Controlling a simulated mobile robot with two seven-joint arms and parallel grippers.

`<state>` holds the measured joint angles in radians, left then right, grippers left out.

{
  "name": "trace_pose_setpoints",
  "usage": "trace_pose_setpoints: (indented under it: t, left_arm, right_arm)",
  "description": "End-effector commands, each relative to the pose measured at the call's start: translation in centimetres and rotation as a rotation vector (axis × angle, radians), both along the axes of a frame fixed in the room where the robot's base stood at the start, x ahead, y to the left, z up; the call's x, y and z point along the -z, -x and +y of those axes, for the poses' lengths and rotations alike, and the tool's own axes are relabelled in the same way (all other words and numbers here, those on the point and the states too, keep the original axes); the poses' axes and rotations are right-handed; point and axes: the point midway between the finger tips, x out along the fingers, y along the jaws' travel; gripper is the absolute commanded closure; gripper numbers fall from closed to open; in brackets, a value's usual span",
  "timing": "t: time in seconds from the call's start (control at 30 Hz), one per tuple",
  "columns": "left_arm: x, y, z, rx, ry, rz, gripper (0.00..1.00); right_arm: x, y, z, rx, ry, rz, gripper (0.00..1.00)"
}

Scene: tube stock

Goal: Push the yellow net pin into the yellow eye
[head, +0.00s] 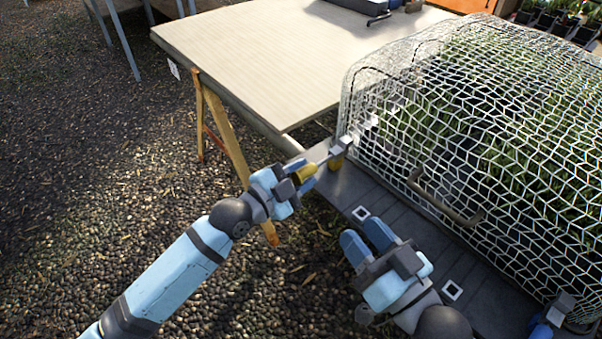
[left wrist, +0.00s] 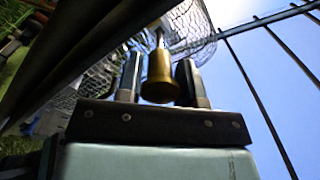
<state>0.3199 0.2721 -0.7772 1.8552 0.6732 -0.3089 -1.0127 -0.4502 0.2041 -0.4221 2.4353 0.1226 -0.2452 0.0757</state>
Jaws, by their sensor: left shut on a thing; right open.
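The yellow net pin (head: 307,174) is held in my left gripper (head: 298,176), which is shut on its yellow handle. Its thin metal shaft points up and right in the head view. In the left wrist view the pin (left wrist: 160,76) sits between the two fingers, its shaft pointing away. The yellow eye (head: 337,163) is at the left corner of the netted bed, under a grey block. The shaft's end is close to it; whether they touch I cannot tell. My right gripper (head: 366,240) is open and empty in front of the bed's edge.
A white net (head: 470,120) covers the planted bed, with a handle bar (head: 440,197) at its front. A blue fitting (head: 541,331) is at the near right corner. A large pale table (head: 290,60) on wooden trestles stands behind. Gravel ground lies open at left.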

Motion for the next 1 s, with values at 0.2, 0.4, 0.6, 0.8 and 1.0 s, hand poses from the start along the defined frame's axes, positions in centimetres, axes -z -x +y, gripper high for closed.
trace_pose_setpoints:
  t: [0.2,0.4,0.6,0.8,1.0]
  left_arm:
    - [0.0,-0.2,-0.3,0.000,0.001,-0.001,0.90]
    - [0.0,-0.6,-0.7,-0.001,0.001,0.000,0.90]
    - [0.0,-0.8,-1.1,-0.001,0.001,0.000,0.90]
    - [-0.1,-1.1,-1.6,0.000,0.001,-0.001,0.90]
    - [0.0,-1.4,-2.0,0.000,0.000,0.000,0.90]
  right_arm:
    - [0.0,0.0,0.0,0.000,0.000,0.000,0.57]
    - [0.0,0.0,0.0,0.000,0.000,0.000,0.57]
    - [0.0,0.0,0.0,0.000,0.000,0.000,0.57]
    - [0.1,0.0,0.0,0.000,0.000,0.000,0.57]
    - [0.1,0.0,0.0,0.000,0.000,0.000,0.57]
